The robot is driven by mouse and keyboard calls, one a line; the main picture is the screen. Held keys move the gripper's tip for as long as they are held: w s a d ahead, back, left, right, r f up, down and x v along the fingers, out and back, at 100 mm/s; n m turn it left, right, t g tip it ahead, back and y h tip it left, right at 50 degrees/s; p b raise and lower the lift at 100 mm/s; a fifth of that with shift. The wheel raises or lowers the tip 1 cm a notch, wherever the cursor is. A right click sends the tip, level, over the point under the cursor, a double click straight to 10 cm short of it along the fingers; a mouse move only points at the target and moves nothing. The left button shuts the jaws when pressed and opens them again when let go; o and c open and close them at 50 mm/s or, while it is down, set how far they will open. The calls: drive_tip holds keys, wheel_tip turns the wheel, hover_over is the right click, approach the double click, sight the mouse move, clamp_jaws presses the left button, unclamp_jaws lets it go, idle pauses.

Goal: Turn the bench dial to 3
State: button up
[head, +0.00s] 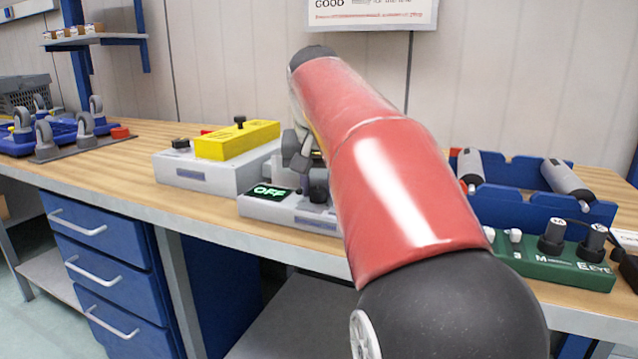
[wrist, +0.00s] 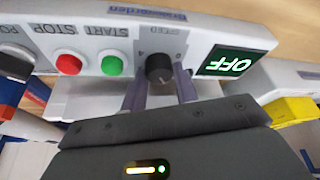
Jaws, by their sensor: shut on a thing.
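The bench dial (wrist: 159,70) is a dark round knob marked SPEED on a light grey control box. The box (head: 262,207) stands on the bench in the head view. Its display (wrist: 231,63) reads OFF in green and also shows in the head view (head: 268,191). My gripper (wrist: 161,84) is shut on the dial, one finger on each side. In the head view my gripper (head: 305,160) is partly hidden by my red arm.
On the box are a green START button (wrist: 112,66) and a red STOP button (wrist: 69,64). A grey unit with a yellow block (head: 237,140) stands behind left. A green pedal box (head: 560,262) and blue tray (head: 540,205) stand right. Blue caster holders are far left.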

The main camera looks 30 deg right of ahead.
drive_tip(key=m, duration=0.2)
drive_tip(key=m+g+h, duration=0.1)
drive_tip(key=m, duration=0.1)
drive_tip(key=shift+w+a+m+h, duration=0.1)
drive_tip(key=shift+a+m+h, duration=0.05)
drive_tip(key=shift+m+h, duration=0.15)
drive_tip(key=m+g, duration=0.1)
drive_tip(key=m, duration=0.3)
drive_tip(key=shift+w+m+g+h, duration=0.15)
drive_tip(key=shift+m+g+h, duration=0.15)
drive_tip(key=shift+g, duration=0.1)
drive_tip(key=m+g, duration=0.2)
drive_tip(key=m, duration=0.2)
drive_tip(key=shift+w+m, duration=0.1)
drive_tip(key=shift+m, duration=0.2)
drive_tip(key=shift+m+g, duration=0.6)
drive_tip(key=shift+m, duration=1.3)
drive_tip(key=o, duration=1)
drive_tip(key=shift+c, duration=0.2)
